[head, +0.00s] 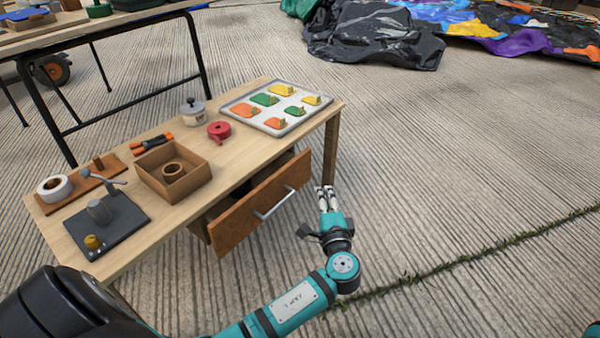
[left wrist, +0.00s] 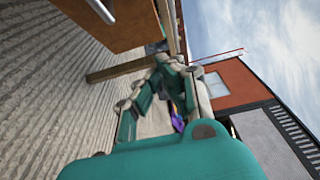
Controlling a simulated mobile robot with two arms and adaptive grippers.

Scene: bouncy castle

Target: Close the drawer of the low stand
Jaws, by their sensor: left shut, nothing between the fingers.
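The low stand (head: 235,161) is a light wooden table with a drawer under its top. The drawer (head: 238,219) has a brown wooden front with a silver bar handle (head: 273,203), and it is pulled out toward me. In the left wrist view the drawer front (left wrist: 118,25) shows at the top left, with its handle (left wrist: 100,8) beside it. My left gripper (head: 326,190) is shut and empty, to the right of the drawer front and near the stand's right front leg (head: 331,150). It is apart from the handle. My right gripper is not in view.
On the stand are a tray (head: 243,101) of coloured pieces, a wooden box (head: 150,180), a red round item (head: 219,130) and a dark plate (head: 125,226) with a tap-like fixture. Another table (head: 110,25) stands behind left. The ribbed floor to the right is clear.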

